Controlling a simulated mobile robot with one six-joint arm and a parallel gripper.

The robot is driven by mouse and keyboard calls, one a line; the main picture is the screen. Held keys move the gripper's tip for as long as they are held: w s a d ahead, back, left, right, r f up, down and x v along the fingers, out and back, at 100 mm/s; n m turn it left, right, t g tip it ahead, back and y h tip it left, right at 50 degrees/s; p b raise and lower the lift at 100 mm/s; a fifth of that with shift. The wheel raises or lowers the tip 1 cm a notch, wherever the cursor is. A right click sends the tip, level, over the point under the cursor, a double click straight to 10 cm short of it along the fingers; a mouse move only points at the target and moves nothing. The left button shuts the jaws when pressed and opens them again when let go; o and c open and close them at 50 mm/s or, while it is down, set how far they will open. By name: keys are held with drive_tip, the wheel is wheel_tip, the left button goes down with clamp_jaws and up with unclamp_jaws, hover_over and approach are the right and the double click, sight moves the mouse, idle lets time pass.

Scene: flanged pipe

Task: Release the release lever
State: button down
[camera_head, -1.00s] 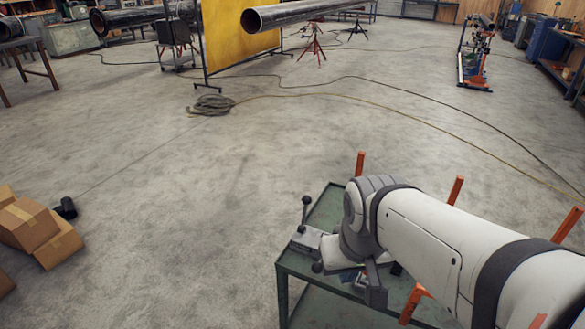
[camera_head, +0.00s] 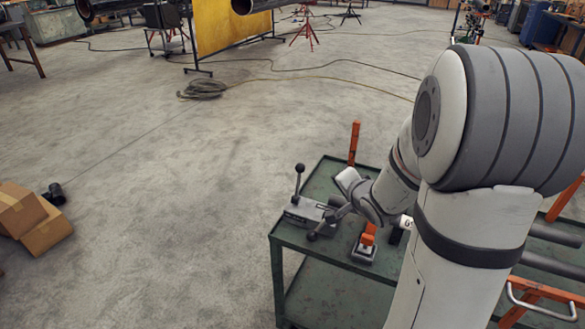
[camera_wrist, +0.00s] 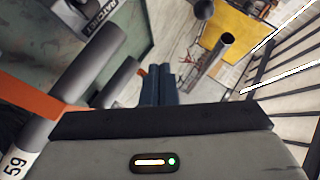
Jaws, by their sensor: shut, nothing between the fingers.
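On the green cart (camera_head: 325,285) in the head view stands a grey device (camera_head: 306,212) with an upright black ball-knobbed lever (camera_head: 299,181). A second dark knob (camera_head: 312,236) sits low at its front. Beside it is a small grey block with an orange lever (camera_head: 368,236). I cannot tell which of these is the release lever. My gripper (camera_head: 338,208) is beside the grey device in the head view; whether it touches is unclear. In the wrist view its dark fingers (camera_wrist: 158,82) are together, with nothing seen between them.
Orange posts (camera_head: 354,143) rise from the cart's edges. Cardboard boxes (camera_head: 40,228) lie on the floor at left. A coiled hose (camera_head: 203,89) and a yellow panel (camera_head: 225,27) are farther back.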

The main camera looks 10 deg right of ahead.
sight(299, 182)
drive_tip(key=f+m+y, duration=0.1)
drive_tip(key=w+a+f+m+t+y+b, duration=0.1)
drive_tip(key=f+m+t+y, duration=0.1)
drive_tip(key=f+y, duration=0.1)
drive_tip(key=shift+w+a+f+b, duration=0.1)
drive_tip(key=shift+w+a+b, duration=0.1)
drive_tip(key=shift+b, duration=0.2)
drive_tip(key=shift+s+a+m+y, duration=0.25)
drive_tip(key=shift+a+m+y, duration=0.15)
drive_tip(key=shift+m+y, duration=0.5)
drive_tip(key=x, duration=0.5)
drive_tip(key=b+x, duration=0.1)
drive_tip(key=x, duration=0.4)
drive_tip(key=shift+w+r, duration=0.1)
drive_tip(key=shift+r, duration=0.1)
